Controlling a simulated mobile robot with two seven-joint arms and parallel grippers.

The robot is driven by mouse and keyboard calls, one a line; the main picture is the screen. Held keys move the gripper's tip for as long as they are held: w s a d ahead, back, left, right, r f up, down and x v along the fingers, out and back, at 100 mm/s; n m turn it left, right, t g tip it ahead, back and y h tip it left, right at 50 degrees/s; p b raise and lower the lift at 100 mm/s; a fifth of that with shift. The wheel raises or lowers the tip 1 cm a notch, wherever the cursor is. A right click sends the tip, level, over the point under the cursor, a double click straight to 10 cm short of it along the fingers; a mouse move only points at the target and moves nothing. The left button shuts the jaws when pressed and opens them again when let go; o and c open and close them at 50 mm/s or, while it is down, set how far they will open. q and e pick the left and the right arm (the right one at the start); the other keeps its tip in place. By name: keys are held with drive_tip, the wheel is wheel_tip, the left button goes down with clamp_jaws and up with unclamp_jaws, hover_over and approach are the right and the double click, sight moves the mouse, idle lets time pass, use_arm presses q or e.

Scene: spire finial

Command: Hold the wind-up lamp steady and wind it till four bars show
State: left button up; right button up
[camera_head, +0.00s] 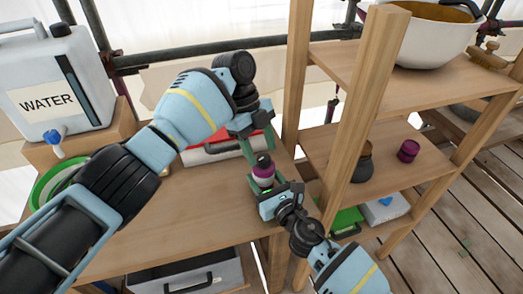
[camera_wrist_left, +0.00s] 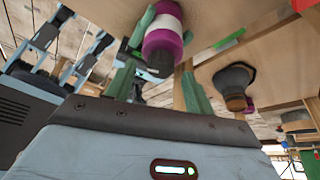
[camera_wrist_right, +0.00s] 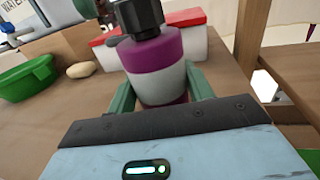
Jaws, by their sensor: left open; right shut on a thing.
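The wind-up lamp (camera_head: 263,178) is a small purple and white cylinder with a black knob on top. It stands upright near the right end of the wooden table. My right gripper (camera_head: 267,187) is shut around its lower body; the right wrist view shows the lamp (camera_wrist_right: 155,82) between the green fingers, with the black knob (camera_wrist_right: 138,16) above. My left gripper (camera_head: 261,148) is open over the lamp's top. In the left wrist view the knob (camera_wrist_left: 161,62) sits between its spread fingers, apparently without contact. I cannot read any charge bars on the lamp.
A white water jug (camera_head: 55,85) and a green bowl (camera_wrist_right: 27,78) are at the left. A red-and-white box (camera_head: 208,151) stands behind the lamp. Wooden shelving posts (camera_head: 352,150) rise close on the right, with a dark pot (camera_head: 362,165) and purple jar (camera_head: 408,150).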

sight(260, 162)
use_arm(q)
drive_tip(key=v, duration=1)
drive_tip(key=shift+r, duration=0.4)
drive_tip(key=shift+w+a, duration=0.1)
